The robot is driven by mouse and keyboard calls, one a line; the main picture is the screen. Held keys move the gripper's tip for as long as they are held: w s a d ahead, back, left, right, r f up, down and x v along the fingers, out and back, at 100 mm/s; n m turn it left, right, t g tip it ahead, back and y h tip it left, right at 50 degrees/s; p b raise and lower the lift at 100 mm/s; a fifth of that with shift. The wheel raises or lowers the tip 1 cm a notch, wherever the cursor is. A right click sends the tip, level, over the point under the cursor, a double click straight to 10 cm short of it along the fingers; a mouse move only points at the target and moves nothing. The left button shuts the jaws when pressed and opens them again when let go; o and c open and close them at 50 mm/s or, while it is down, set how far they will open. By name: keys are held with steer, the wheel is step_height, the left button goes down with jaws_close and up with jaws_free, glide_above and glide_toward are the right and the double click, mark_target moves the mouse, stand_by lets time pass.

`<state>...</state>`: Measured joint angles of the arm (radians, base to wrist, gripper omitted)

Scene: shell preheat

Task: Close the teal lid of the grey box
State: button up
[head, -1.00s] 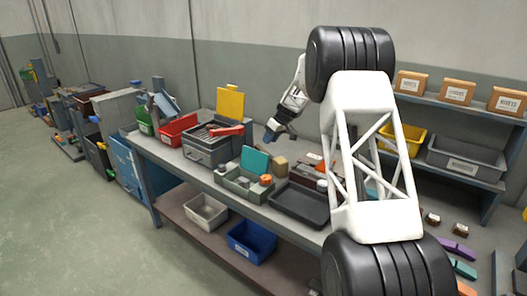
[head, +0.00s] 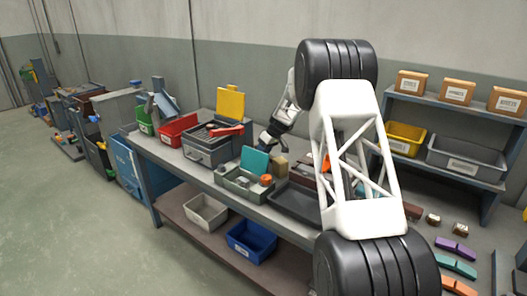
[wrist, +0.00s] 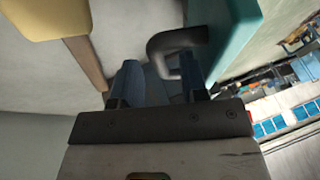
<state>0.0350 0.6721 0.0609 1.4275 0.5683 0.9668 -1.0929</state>
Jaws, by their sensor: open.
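The grey box (head: 240,187) stands on the workbench with its teal lid (head: 255,161) raised, roughly upright at its back edge. In the wrist view the teal lid (wrist: 237,42) fills the upper right, with a dark bent handle (wrist: 178,38) beside it. My gripper (head: 267,142) is open behind and just above the lid. In the wrist view my gripper (wrist: 158,78) has its two blue-grey fingers apart, and the handle's bend lies at or just beyond the fingertips. I cannot tell whether they touch it. The gripper holds nothing.
A tan block (head: 279,166) stands close to the right of the lid. A dark tray (head: 296,203) lies to the right. A red bin (head: 179,129) stands farther left.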

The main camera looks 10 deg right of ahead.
jaws_close()
